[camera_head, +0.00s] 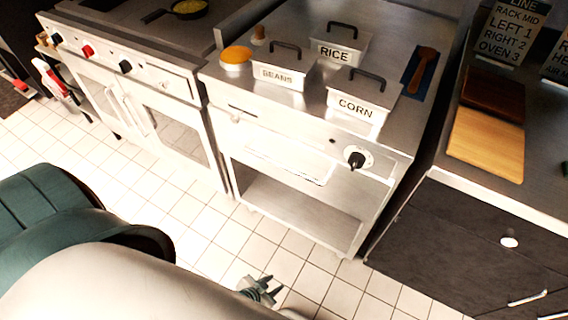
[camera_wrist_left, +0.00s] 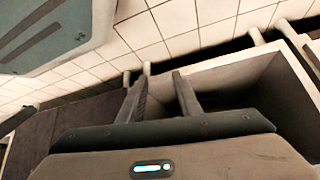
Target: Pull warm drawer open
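The warm drawer (camera_head: 232,138) appears to be the steel front under the middle counter in the head view, with a long pale bar handle (camera_head: 290,170) and a black knob (camera_head: 357,159) to the right. The drawer looks shut. My left gripper (camera_head: 265,290) is low in the head view, in front of and apart from the unit, over the tiled floor. In the left wrist view its two fingers (camera_wrist_left: 160,95) stand apart with nothing between them. The handle cannot be made out there. My right gripper is in neither view.
Below the drawer is an open shelf (camera_head: 300,210). Bins marked BEANS (camera_head: 278,76), RICE (camera_head: 340,52) and CORN (camera_head: 355,108) stand on the counter. An oven (camera_head: 150,110) is at left, a dark cabinet (camera_head: 450,240) at right. Tiled floor (camera_head: 205,210) in front is clear.

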